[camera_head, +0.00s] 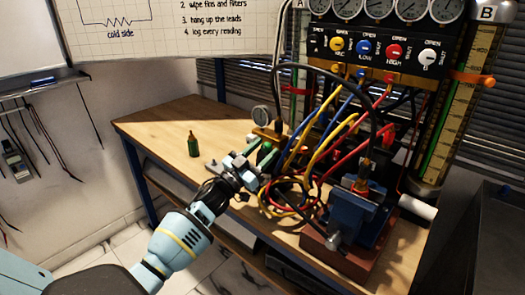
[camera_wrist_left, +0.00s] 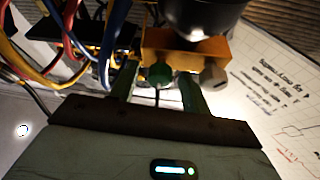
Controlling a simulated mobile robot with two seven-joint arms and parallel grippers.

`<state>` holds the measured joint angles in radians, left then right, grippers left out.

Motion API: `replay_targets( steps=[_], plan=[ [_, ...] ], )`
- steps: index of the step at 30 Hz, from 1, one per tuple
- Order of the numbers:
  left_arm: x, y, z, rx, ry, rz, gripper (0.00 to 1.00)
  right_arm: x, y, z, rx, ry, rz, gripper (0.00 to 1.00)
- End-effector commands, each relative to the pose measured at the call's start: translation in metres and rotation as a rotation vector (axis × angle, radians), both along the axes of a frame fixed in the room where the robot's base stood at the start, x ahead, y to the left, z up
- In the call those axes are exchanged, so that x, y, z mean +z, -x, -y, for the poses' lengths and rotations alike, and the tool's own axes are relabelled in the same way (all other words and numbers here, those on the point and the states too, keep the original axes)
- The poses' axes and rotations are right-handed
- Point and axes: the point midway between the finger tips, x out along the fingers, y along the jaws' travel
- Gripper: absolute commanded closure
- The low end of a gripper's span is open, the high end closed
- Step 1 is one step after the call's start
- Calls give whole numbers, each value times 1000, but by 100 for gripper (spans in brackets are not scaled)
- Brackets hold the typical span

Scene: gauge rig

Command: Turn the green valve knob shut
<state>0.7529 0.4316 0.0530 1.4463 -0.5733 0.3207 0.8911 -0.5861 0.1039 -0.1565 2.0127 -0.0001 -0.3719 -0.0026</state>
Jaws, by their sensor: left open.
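The green valve knob (camera_wrist_left: 160,74) sits on the front of a brass block (camera_wrist_left: 185,45) in the left wrist view. In the head view the knob (camera_head: 266,146) is small and partly hidden by my gripper. My left gripper (camera_head: 260,157) is open at the brass block, above the wooden bench. In the left wrist view its two fingers (camera_wrist_left: 160,85) stand on either side of the knob, with the knob between their tips. I cannot tell whether either finger touches it. My right gripper is not in view.
Yellow, blue, red and black hoses (camera_head: 325,140) tangle right of my gripper. A blue vise (camera_head: 352,208) stands at the bench's front right. A small green bottle (camera_head: 193,145) stands to the left on the wooden bench (camera_head: 165,122). A gauge manifold (camera_head: 375,48) rises behind.

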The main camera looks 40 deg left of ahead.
Motion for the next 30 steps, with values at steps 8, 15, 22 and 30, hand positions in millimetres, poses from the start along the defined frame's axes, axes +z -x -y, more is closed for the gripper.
replay_targets(
  steps=[8,15,22,30],
  plan=[
    [1,-1,0,0,0,0,53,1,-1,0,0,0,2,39],
    [1,-1,0,0,-1,0,84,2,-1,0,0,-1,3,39],
    [0,-1,0,0,-4,0,98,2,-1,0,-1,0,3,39],
    [1,-1,-1,1,-82,9,98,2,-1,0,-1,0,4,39]
  ],
)
